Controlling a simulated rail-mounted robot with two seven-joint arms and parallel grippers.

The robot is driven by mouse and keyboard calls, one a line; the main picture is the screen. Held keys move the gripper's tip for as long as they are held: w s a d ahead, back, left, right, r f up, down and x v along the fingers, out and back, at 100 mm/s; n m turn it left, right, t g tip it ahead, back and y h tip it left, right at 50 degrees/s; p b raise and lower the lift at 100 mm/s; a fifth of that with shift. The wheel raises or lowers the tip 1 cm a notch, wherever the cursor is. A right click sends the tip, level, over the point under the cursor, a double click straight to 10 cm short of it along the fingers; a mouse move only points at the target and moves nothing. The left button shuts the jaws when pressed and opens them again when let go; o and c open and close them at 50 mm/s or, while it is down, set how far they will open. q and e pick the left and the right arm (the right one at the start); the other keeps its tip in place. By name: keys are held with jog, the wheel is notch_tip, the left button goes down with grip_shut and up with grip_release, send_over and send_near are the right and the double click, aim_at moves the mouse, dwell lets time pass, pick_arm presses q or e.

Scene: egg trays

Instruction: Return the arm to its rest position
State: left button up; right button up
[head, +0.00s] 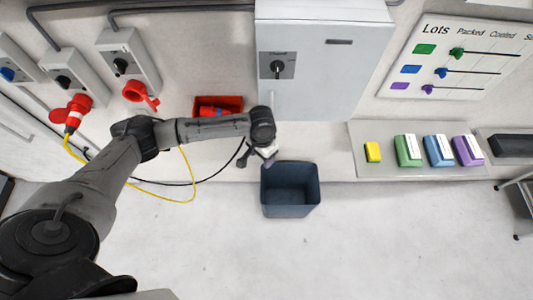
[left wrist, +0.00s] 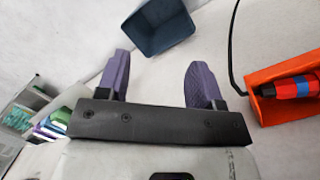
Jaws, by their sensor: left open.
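My left arm comes in from the left in the head view and reaches toward the middle. My left gripper (head: 257,160) hangs just left of the blue-grey bin (head: 290,190), in front of the grey cabinet (head: 315,60). In the left wrist view the left gripper (left wrist: 158,75) shows two purple fingers spread apart with nothing between them. The bin also shows there, beyond the fingers (left wrist: 160,28). My right gripper is not in view.
A red box (head: 232,101) with a red and blue item lies left of the cabinet. Yellow and black cables run along the wall's foot. A shelf (head: 361,139) at right holds yellow, green, blue and purple blocks. The floor in front is clear.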

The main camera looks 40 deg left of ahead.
pick_arm(q)
jog(key=shift+w+d+r, duration=0.15)
jog(key=shift+d+r, duration=0.75)
